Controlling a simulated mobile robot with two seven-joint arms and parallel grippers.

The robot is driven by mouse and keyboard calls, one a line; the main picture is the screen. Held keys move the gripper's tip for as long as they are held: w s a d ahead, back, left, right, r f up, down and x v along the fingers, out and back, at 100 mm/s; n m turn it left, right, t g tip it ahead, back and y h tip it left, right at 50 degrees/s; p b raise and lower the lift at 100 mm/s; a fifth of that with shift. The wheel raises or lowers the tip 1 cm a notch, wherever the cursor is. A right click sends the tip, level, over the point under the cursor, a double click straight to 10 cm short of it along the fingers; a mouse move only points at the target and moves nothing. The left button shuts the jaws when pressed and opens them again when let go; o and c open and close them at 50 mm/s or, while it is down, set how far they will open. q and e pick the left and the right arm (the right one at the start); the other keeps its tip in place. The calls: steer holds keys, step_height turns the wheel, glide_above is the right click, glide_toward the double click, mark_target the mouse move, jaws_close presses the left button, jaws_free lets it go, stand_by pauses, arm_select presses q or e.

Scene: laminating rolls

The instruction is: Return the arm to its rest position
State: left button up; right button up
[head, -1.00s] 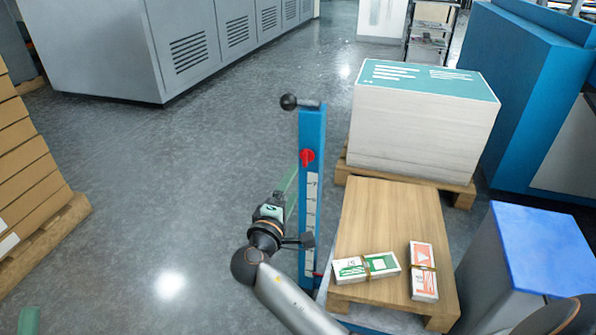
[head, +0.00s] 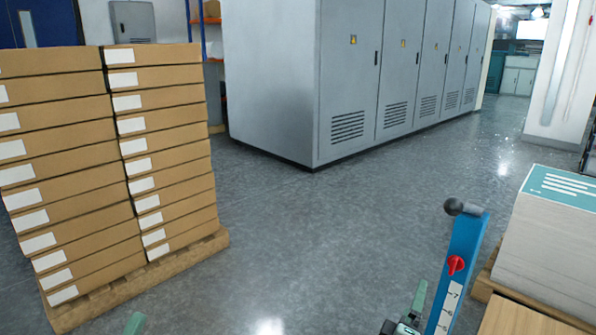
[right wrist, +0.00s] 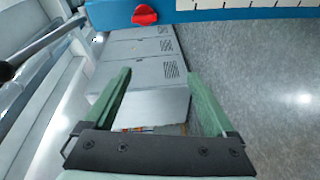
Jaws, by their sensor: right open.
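My right gripper (head: 417,300) shows at the bottom edge of the head view, just left of a blue post with a scale (head: 462,265). Its arm is cut off by the frame. In the right wrist view my right gripper (right wrist: 158,85) has its two green fingers wide apart, with nothing between them. The post's red knob (right wrist: 145,15) and scale lie across the top of that view, beyond the fingers. A green tip of my left gripper (head: 134,323) shows at the bottom left of the head view; its jaws are mostly hidden.
Stacked brown cartons (head: 70,180) stand on a pallet (head: 190,262) at left. Grey cabinets (head: 345,75) line the back. A paper stack (head: 545,245) stands at right beside a wooden surface (head: 515,320). The grey floor (head: 320,230) between is open.

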steer(key=s+a+r+n+t+y, duration=0.2)
steer(key=s+a+r+t+y, duration=0.4)
steer(key=a+y, duration=0.55)
steer(key=s+a+r+t+y+p, duration=0.1)
steer(key=s+r+t+y+p, duration=0.1)
steer(key=s+r+y, duration=1.25)
arm_select(q)
steer(key=w+a+f+n+g+y+p, duration=0.4)
steer(key=w+f+n+y+p, duration=0.5)
steer(key=p, duration=0.6)
arm_select(e)
steer(key=w+d+f+m+g+h, duration=0.2)
steer(key=w+f+m+g+h, duration=0.4)
steer(key=h, duration=0.6)
arm_select(q)
steer(key=s+f+n+g+y+p, duration=0.1)
steer(key=s+f+g+y+p, duration=0.3)
steer(key=s+f+g+p, duration=0.4)
steer(key=s+f+p, duration=0.1)
steer(key=s+p, duration=0.2)
steer(key=shift+a+f+n+g+p, duration=0.15)
steer(key=shift+f+n+g+p, duration=0.15)
steer(key=shift+p, duration=0.05)
arm_select(e)
steer(key=s+d+f+m+g+h, duration=0.2)
steer(key=s+f+g, duration=0.5)
steer(key=s+f, duration=0.4)
steer(key=shift+f+m, duration=0.5)
steer(key=shift+m, duration=0.2)
